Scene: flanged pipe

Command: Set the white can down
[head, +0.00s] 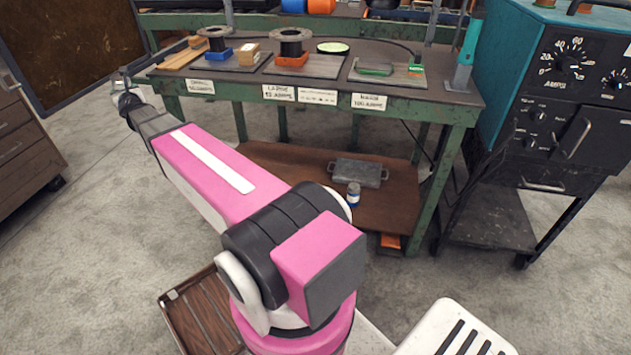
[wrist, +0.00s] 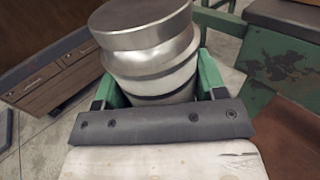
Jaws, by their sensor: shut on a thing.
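My gripper (wrist: 158,92) is shut on a silver metal cylinder (wrist: 148,45) with a stepped, flanged shape, between its green fingers. The cylinder's far end is hidden by the gripper. In the head view my arm reaches to the upper left, and the gripper end (head: 128,98) is small and dark there, left of the green bench. I do not see a plain white can in my gripper. A small white and blue can (head: 353,196) stands on the brown lower shelf of the bench, apart from my gripper.
The green workbench (head: 462,98) carries spools, wood strips and small boxes. A grey metal block (head: 358,172) lies on the lower shelf. A drawer cabinet (head: 22,140) stands at left, a teal welding machine (head: 553,110) at right. Grey floor (head: 90,225) is open at left.

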